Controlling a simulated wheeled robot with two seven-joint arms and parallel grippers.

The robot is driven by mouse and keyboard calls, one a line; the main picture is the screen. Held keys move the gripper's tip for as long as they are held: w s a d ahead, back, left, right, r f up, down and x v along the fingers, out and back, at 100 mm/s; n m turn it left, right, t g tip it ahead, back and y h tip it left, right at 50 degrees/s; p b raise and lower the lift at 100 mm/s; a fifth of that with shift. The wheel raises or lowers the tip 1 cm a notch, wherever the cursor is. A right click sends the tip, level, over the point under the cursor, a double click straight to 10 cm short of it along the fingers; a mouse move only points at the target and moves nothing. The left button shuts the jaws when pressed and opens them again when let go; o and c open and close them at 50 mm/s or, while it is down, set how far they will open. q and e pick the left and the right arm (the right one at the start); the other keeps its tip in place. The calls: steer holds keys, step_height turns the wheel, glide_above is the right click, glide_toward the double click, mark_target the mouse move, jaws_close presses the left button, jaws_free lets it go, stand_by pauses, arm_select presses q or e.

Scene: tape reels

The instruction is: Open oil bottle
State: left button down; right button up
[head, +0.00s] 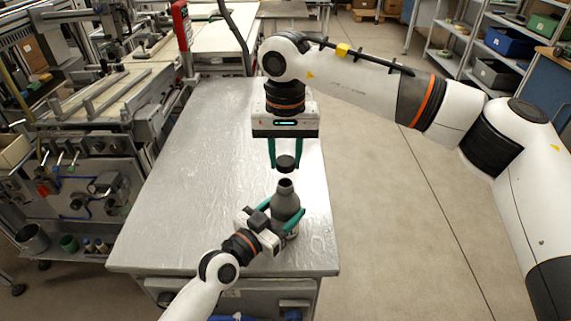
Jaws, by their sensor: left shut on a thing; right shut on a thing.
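The oil bottle (286,204) is grey with an open, dark mouth at the top of its narrow neck. It stands upright over the front part of the metal table. My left gripper (285,222) is shut around the bottle's body, reaching in from the lower left. The black cap (286,163) is off the bottle, a little above its mouth, with a small gap between them. My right gripper (285,165) points down from above and is shut on the cap between its green fingers. Whether the bottle's base touches the table is hard to tell.
The metal table (190,185) is otherwise bare, with free room to the left of the bottle. Its right edge is close to the bottle. A machine bench (95,110) stands at the left. Shelves with bins (507,42) are at the far right.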

arm_select(q)
steer(key=shift+c, duration=1.6)
jaws_free()
steer(key=shift+s, duration=0.1)
